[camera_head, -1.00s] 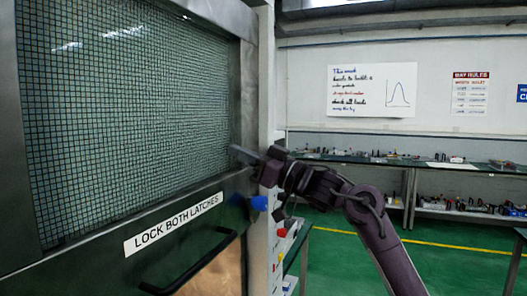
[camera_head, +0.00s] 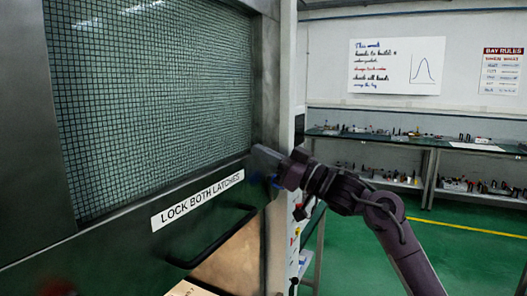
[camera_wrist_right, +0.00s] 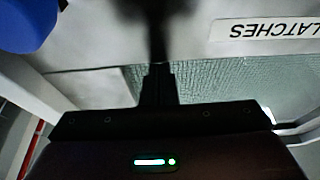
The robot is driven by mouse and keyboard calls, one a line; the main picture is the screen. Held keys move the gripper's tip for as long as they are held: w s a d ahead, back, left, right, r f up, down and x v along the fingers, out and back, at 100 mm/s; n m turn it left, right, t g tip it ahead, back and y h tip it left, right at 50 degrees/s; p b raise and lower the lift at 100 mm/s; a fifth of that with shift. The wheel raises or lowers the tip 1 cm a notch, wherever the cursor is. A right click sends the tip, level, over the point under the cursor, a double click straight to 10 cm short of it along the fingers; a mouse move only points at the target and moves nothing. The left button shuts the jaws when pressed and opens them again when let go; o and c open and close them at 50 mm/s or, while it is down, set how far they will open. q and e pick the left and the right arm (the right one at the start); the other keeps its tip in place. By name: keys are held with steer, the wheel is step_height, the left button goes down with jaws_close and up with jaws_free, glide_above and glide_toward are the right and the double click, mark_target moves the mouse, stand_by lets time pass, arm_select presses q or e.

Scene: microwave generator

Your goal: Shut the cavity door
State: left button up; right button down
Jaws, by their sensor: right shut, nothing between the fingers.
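The cavity door (camera_head: 100,240) fills the left of the head view, with a mesh window (camera_head: 150,100), a label reading LOCK BOTH LATCHES (camera_head: 198,200) and a dark bar handle (camera_head: 212,240). I cannot tell whether it is fully closed. My right gripper (camera_head: 262,153) is shut and empty at the door's right edge, right of the window and above the handle. Contact is unclear. In the right wrist view, its closed fingers (camera_wrist_right: 157,85) point toward the mesh, with the label (camera_wrist_right: 268,30) upside down. A blue knob (camera_wrist_right: 22,22) is close by, partly hidden behind my gripper in the head view.
The white cabinet side (camera_head: 286,100) with small red and blue controls stands just right of the door. Benches (camera_head: 440,145) with small parts line the back wall under a whiteboard (camera_head: 397,66). Green floor (camera_head: 460,260) is open at right.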

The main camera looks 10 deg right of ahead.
arm_select(q)
step_height(320, 180, down, 19)
steer(key=b, duration=1.9)
steer(key=w+d+r+b, duration=0.2)
steer(key=w+b, duration=0.1)
steer(key=w, duration=0.8)
steer(key=shift+w+d+r+t+b, duration=0.2)
steer(key=shift+w+r+t+b, duration=0.15)
steer(key=shift+w+t+b, duration=0.05)
arm_select(e)
step_height(320, 180, down, 48)
steer(key=shift+f, duration=0.2)
steer(key=shift+a, duration=0.1)
